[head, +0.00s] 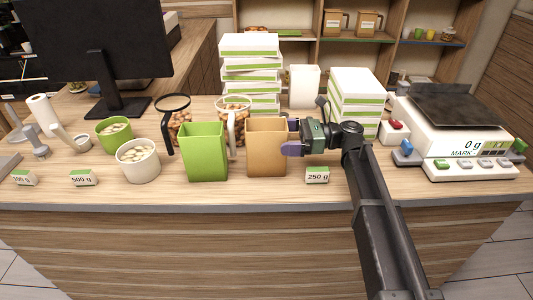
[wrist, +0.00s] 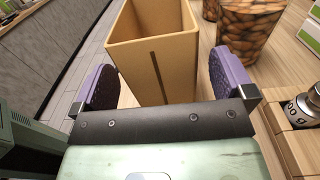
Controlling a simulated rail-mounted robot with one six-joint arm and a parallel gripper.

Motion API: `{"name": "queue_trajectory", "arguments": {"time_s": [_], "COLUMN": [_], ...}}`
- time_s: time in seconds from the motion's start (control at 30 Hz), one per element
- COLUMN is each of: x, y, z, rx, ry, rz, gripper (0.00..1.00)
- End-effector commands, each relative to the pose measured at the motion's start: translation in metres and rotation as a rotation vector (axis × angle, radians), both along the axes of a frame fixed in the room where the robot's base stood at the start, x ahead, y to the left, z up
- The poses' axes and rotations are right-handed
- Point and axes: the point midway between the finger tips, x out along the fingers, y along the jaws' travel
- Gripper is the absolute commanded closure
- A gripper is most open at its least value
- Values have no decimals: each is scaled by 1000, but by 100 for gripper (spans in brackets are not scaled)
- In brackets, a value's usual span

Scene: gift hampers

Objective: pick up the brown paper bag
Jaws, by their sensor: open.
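The brown paper bag (head: 266,150) stands upright and open-topped on the counter in the head view, just right of the green bag (head: 204,153). My gripper (head: 292,137) is at the bag's right side, close to its wall. In the wrist view the bag (wrist: 155,62) lies ahead, and its near end shows between the two purple finger pads of my gripper (wrist: 160,85). The fingers are apart, with a gap on each side of the bag. The bag looks empty inside.
Nut-filled jars (head: 236,112) stand behind the bags. White-and-green boxes (head: 355,100) and a scale (head: 470,145) are to the right. A white tub (head: 138,162) is to the left.

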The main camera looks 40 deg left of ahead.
Motion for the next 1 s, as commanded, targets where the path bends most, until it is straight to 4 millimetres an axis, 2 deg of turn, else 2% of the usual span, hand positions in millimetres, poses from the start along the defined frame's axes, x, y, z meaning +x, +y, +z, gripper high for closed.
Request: {"name": "queue_trajectory", "arguments": {"time_s": [0.13,0.37,0.77,1.0], "x": [-17,-19,-19,-19], "y": [19,22,22,22], "z": [0,0,0,1], "rx": [0,0,0,0], "ry": [0,0,0,0], "rz": [1,-1,-1,-1], "gripper": [0,2,62,62]}}
